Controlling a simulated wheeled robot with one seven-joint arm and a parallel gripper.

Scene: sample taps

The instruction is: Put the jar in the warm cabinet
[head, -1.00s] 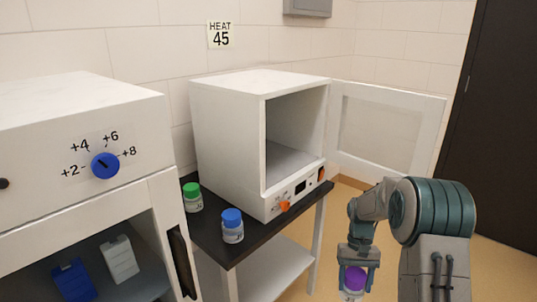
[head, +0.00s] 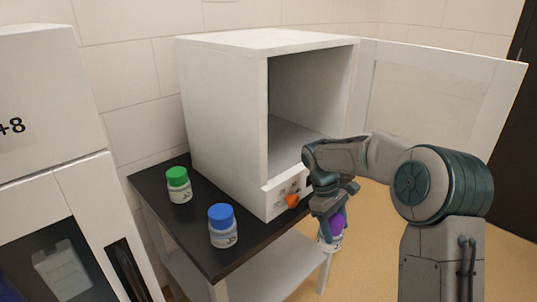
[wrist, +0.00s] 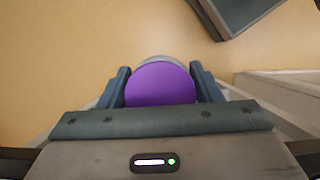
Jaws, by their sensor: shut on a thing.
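The jar (head: 329,241) has a purple lid and a pale body with a label. My gripper (head: 333,214) is shut on it by the lid, and the jar hangs below the fingers. In the wrist view the purple lid (wrist: 160,84) sits between the two fingers. The jar is in front of the cabinet and lower than its opening, at the right of the dark table. The white warm cabinet (head: 222,110) stands on the table with its door (head: 440,110) swung open to the right. The part of its interior that shows is empty. My arm hides its lower right front.
A green-lidded jar (head: 179,186) and a blue-lidded jar (head: 222,228) stand on the dark table (head: 190,235) left of the cabinet. An orange knob (head: 292,201) is on the cabinet's front. Another white appliance (head: 45,120) stands at the left.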

